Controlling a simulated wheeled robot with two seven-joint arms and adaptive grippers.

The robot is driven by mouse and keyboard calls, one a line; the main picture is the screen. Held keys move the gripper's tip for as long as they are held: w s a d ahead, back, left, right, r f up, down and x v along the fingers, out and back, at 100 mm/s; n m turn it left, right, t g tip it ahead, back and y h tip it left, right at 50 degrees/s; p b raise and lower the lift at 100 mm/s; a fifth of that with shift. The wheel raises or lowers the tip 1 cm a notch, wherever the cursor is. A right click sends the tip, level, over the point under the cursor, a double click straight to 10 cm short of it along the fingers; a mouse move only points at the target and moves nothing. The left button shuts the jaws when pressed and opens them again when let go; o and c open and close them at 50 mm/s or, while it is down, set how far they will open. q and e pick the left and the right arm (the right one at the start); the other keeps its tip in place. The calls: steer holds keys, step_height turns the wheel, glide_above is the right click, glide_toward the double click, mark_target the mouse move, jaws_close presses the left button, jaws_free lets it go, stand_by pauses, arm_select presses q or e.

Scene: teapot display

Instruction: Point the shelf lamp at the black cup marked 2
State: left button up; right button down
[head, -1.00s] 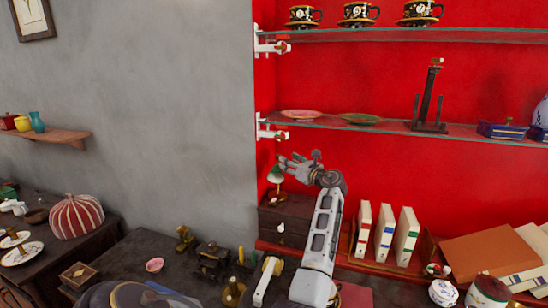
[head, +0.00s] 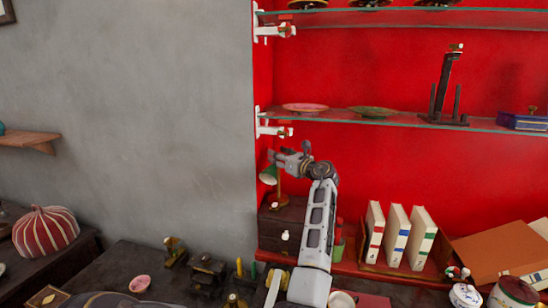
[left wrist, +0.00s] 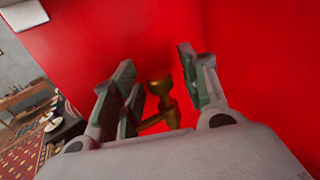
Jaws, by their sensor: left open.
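The shelf lamp (head: 268,176) stands at the left end of the red shelf, on a dark drawer box, with a green shade and brass stem. My left gripper (head: 284,160) is beside the shade at the lamp's top, partly hiding it. In the left wrist view the gripper (left wrist: 160,80) is open, with a brass lamp part (left wrist: 159,88) between and beyond its fingers; I cannot tell whether they touch. Black cups stand on the top glass shelf; only their saucers and lowest parts (head: 371,3) show, and no number is readable. My right gripper is not in view.
The middle glass shelf (head: 400,119) above my gripper holds plates and a dark stand (head: 447,95). White books (head: 396,237) stand right of my arm. Small brass and dark objects (head: 205,271) crowd the table below.

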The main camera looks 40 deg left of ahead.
arm_select(q)
steer(key=shift+a, duration=0.2)
steer(key=shift+d+r, duration=0.1)
steer(key=shift+c, duration=0.4)
jaws_close()
